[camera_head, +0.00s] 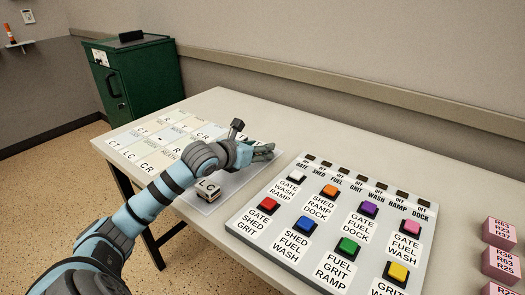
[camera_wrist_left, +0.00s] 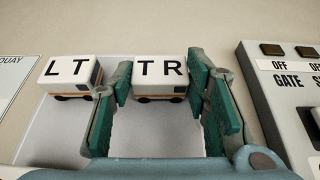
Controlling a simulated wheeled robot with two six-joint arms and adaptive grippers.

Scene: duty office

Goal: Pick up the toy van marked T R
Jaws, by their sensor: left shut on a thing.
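The toy van marked T R (camera_wrist_left: 160,72) is white with an orange stripe and sits between the green pads of my left gripper (camera_wrist_left: 160,105) in the left wrist view. The gripper is shut on it. In the head view my left gripper (camera_head: 262,153) reaches over the far part of the light tray, and its hand hides that van. A similar van marked L T (camera_wrist_left: 72,72) stands just left of the gripper in the wrist view. A van marked L C (camera_head: 208,190) stands under my left arm in the head view. My right gripper is not in view.
A grey panel (camera_head: 262,228) with coloured buttons and labels lies right of the gripper. A lettered card sheet (camera_head: 150,148) lies on the left of the table. Pink blocks (camera_head: 500,265) stand at the right edge. A green cabinet (camera_head: 150,75) stands behind the table.

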